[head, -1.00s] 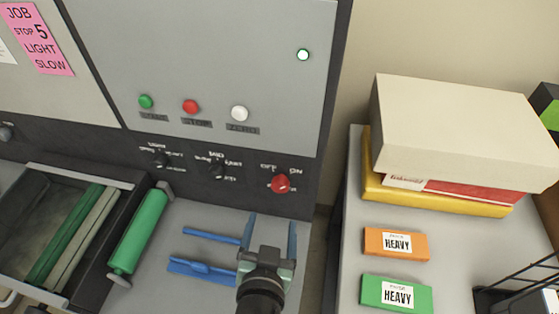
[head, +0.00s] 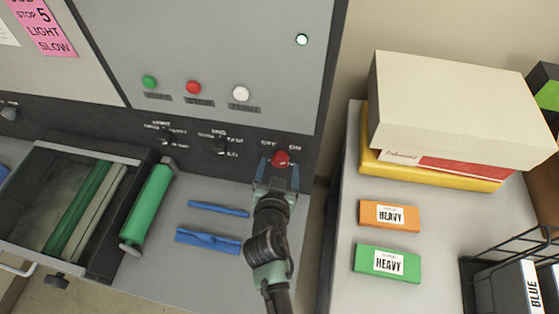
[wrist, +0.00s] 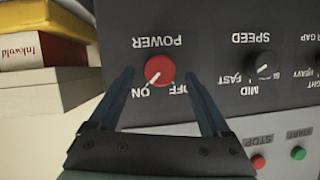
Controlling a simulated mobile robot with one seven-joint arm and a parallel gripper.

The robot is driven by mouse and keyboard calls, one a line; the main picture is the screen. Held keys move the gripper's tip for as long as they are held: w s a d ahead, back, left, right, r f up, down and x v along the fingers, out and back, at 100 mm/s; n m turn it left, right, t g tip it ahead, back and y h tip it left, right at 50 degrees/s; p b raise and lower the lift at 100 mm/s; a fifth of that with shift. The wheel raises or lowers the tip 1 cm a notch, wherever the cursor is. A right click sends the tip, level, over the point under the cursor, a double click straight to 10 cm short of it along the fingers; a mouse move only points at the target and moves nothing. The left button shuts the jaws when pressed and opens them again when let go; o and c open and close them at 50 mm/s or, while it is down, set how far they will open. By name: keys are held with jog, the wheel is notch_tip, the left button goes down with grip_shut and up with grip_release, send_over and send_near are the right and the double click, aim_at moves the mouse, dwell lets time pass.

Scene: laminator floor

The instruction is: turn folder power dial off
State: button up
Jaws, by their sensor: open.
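The red power dial (head: 281,158) sits on the dark panel at the machine's lower right, between OFF and ON labels. In the wrist view, which is upside down, the power dial (wrist: 160,70) has a white mark pointing toward the ON label. My gripper (head: 277,172) is open in front of the dial. In the wrist view my gripper's fingers (wrist: 160,75) lie one on each side of the dial, with no visible contact. I cannot tell how much depth is left between the fingertips and the panel.
The black speed dial (wrist: 262,58) is beside the power dial. Green (head: 149,82), red (head: 194,88) and white (head: 241,93) buttons sit above, with a lit white lamp (head: 302,40). Blue tools (head: 208,240) lie on the ledge. A shelf with boxes (head: 455,110) stands right.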

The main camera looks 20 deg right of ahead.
jog(key=shift+x, duration=0.9)
jog(key=shift+c, duration=0.4)
grip_shut()
